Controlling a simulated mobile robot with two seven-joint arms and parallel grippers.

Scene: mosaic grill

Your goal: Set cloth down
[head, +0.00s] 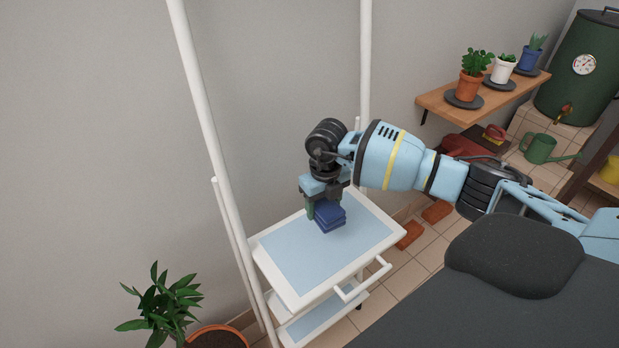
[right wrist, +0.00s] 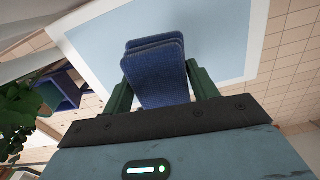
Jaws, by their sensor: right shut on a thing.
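A folded dark blue cloth (head: 329,217) is at the top of the white cart (head: 294,298), over its light blue surface. My right gripper (head: 322,208) points down and is shut on the cloth. In the right wrist view the cloth (right wrist: 160,75) sits between the two green fingers. I cannot tell whether the cloth touches the cart top or hangs just above it. My left gripper is not in view.
The cart top around the cloth is bare. White posts (head: 205,110) rise at the cart's back and side. A potted plant (head: 165,305) stands at the lower left. A shelf (head: 480,97) with several plants is at the upper right.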

